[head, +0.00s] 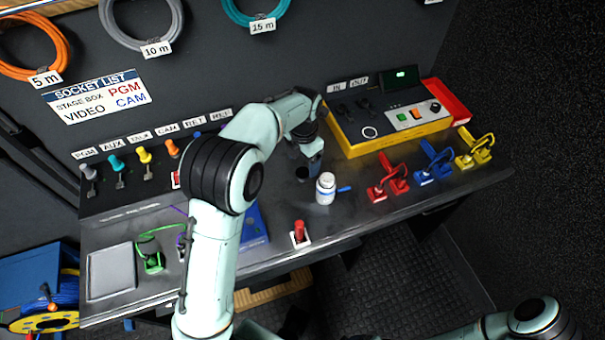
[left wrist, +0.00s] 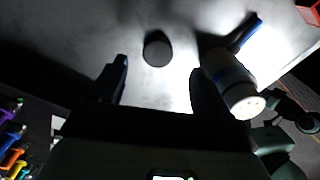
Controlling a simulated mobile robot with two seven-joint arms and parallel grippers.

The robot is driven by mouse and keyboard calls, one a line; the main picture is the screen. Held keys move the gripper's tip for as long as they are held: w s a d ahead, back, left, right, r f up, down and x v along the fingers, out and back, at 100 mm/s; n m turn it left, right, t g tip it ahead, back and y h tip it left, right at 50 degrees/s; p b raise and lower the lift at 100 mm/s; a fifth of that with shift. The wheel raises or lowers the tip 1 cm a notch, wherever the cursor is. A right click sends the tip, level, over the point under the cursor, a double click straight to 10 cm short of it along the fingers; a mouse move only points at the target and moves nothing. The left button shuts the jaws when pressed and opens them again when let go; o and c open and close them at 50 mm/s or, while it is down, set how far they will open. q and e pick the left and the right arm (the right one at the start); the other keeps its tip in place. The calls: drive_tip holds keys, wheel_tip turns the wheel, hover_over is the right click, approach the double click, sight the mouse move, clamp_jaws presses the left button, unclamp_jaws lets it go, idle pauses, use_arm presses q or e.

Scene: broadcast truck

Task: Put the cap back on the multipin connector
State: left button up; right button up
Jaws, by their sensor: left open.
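The multipin connector (head: 326,188) is a white upright cylinder with a blue band and a blue lever at its side. In the left wrist view the connector (left wrist: 236,82) shows a pale top face with small dots, beside the right finger. A dark round cap (left wrist: 157,48) lies on the bench, apart from the connector. The cap also shows as a dark disc in the head view (head: 302,174), just left of the connector. My left gripper (left wrist: 158,70) is open and empty, above the bench, with the cap ahead between its fingers. My right gripper is out of view.
A yellow-sided control box (head: 392,138) stands behind at the right. Red, blue and yellow clamp-like pieces (head: 388,184) line the bench's right. A red piece on a white plate (head: 299,232) sits at the front edge. Coloured plugs (head: 145,155) stand along the back left.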

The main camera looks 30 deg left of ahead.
sight(302, 173)
use_arm(q)
drive_tip(key=shift+f, duration=0.1)
wheel_tip(302, 173, down, 5)
drive_tip(key=shift+a, duration=0.15)
idle(0.4)
drive_tip(key=c, duration=1.1)
